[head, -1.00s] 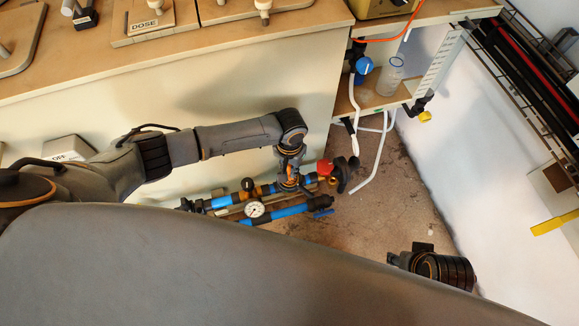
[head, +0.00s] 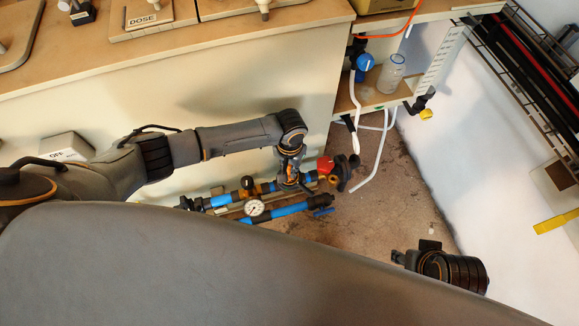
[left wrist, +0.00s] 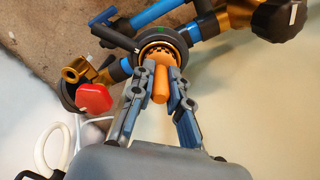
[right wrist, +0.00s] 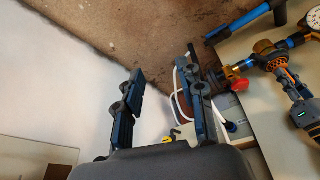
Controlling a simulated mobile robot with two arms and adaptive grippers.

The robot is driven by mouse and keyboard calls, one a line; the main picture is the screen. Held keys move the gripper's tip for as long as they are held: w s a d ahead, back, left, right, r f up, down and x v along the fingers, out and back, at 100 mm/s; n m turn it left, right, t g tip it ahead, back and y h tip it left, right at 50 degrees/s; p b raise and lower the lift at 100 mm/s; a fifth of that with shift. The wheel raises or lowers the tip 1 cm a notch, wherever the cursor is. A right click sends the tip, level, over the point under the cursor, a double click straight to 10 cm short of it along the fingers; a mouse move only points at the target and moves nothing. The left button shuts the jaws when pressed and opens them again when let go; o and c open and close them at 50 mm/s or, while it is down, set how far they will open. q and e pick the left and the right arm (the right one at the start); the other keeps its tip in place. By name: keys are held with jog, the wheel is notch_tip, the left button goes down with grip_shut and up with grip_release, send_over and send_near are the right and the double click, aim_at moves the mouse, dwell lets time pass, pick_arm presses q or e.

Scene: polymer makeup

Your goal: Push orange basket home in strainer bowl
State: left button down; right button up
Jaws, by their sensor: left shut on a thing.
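The orange basket (left wrist: 160,86) shows in the left wrist view, with its stem between the fingers of my left gripper (left wrist: 158,75). My left gripper is shut on it. Its toothed far end lies within the dark ring of the strainer bowl (left wrist: 183,52) on the blue pipework; how deep it sits I cannot tell. In the head view my left gripper (head: 290,173) is over the pipework and mostly hides the bowl. My right gripper (right wrist: 162,85) is open and empty, its fingers wide apart. It also shows in the head view (head: 400,257), clear of the pipework.
A pressure gauge (head: 254,208) and blue pipes lie close to the left gripper. A red-capped part (head: 326,165) is just to its right. A shelf with a clear bottle (head: 391,74) stands behind, with white hoses hanging. The floor to the right is mostly free.

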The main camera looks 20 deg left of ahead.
pick_arm(q)
jog(key=shift+f, duration=0.1)
pick_arm(e)
jog(key=shift+r, duration=0.1)
pick_arm(q)
jog(key=shift+f, duration=0.15)
pick_arm(e)
jog(key=shift+s+r, duration=0.25)
jog(key=shift+r, duration=0.1)
pick_arm(q)
jog(key=shift+f, duration=0.2)
jog(key=shift+f+b, duration=0.2)
jog(key=shift+b, duration=0.15)
pick_arm(e)
jog(key=shift+s+d+r, duration=0.1)
jog(key=shift+s+r, duration=0.15)
jog(key=shift+r, duration=0.35)
pick_arm(q)
jog(key=c, duration=1.2)
grip_release()
pick_arm(e)
jog(key=shift+r, duration=0.15)
jog(key=shift+w, duration=0.1)
